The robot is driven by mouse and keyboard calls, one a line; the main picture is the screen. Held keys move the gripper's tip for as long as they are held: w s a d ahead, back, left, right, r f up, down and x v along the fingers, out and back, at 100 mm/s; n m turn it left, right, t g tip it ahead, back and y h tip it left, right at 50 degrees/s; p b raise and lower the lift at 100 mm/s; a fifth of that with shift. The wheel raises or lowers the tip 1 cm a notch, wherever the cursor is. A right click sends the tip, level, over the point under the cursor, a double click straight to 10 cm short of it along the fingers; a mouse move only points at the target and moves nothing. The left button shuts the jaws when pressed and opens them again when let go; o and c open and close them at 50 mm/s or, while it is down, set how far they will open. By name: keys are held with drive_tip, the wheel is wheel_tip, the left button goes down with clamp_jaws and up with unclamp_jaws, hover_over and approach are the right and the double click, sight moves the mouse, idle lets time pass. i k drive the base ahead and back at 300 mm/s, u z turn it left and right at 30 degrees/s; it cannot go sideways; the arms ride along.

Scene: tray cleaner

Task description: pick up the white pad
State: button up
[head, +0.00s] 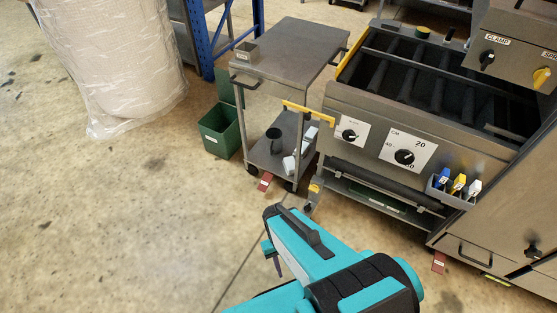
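A small grey holder (437,194) is fixed on the front of the machine at the right. It holds a blue item (444,178), a yellow item (459,183) and a white item (475,187) in a row, the white one rightmost. Their lower parts are hidden in the holder. I cannot tell for sure which white thing is the pad; pale pieces (289,164) also lie on the cart's lower shelf. My teal arm fills the bottom middle. A small dark prong, likely part of my gripper (276,260), shows left of it, apart from all these objects; its opening is not clear.
A grey cart (290,55) stands left of the machine (350,98), with a dark cup (273,135) on its lower shelf. A green bin (219,130) stands beside the cart. A wrapped bale (110,60) is at upper left. The floor at left is clear.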

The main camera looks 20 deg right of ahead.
sight(288, 162)
drive_tip(key=u, duration=0.7)
drive_tip(key=i, duration=1)
drive_tip(key=u, duration=0.45)
